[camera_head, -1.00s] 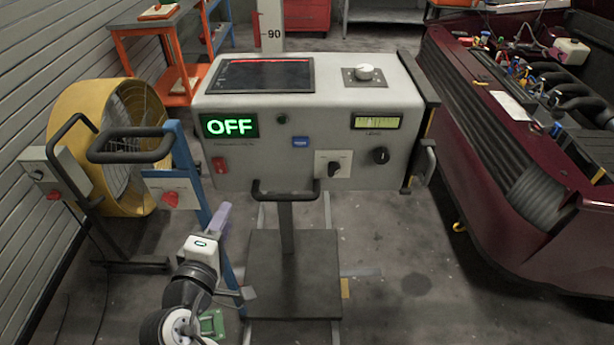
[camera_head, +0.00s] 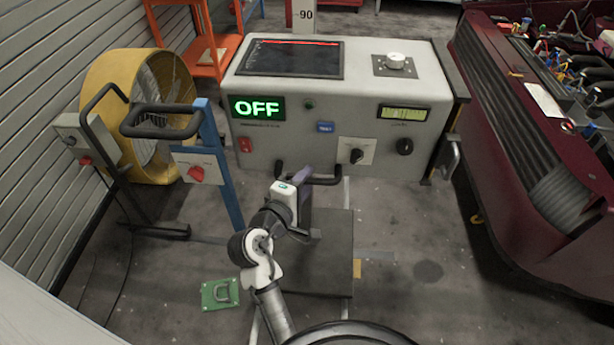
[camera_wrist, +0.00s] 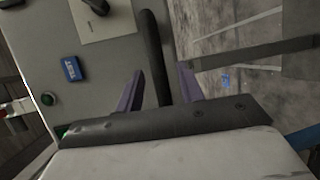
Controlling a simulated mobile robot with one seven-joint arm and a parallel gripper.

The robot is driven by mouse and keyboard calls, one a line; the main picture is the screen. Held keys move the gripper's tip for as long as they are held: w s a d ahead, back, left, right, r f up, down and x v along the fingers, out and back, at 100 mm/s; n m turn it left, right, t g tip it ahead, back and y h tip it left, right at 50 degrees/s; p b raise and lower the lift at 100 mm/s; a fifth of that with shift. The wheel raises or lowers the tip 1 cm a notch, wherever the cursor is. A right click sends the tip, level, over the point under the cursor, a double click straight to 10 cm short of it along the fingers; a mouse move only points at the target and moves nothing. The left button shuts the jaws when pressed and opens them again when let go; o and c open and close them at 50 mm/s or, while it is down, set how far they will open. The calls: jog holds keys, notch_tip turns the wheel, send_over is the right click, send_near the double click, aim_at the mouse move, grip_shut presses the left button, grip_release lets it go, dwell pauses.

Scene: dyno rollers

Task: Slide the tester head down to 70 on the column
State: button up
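The tester head (camera_head: 335,110) is a big grey box with a dark screen, a green "OFF" display and knobs. It sits on a column (camera_head: 304,18) whose "90" mark shows above the box; no 70 mark is in view. A black handle bar (camera_head: 325,181) is at the head's lower front edge. In the wrist view, the handle (camera_wrist: 154,50) runs between the two purple fingers of my gripper (camera_wrist: 160,85). The fingers are apart, with gaps on both sides of the bar.
A yellow fan (camera_head: 130,100) and a blue post (camera_head: 222,175) with a red switch stand at the left. A dark red car (camera_head: 545,140) with open engine bay is at the right. A dark base plate (camera_head: 335,250) lies under the head. A green plate (camera_head: 220,294) lies on the floor.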

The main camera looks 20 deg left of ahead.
jog(key=shift+w+d+f, duration=0.1)
jog(key=shift+w+f, duration=0.05)
jog(key=shift+w, duration=0.4)
grip_shut()
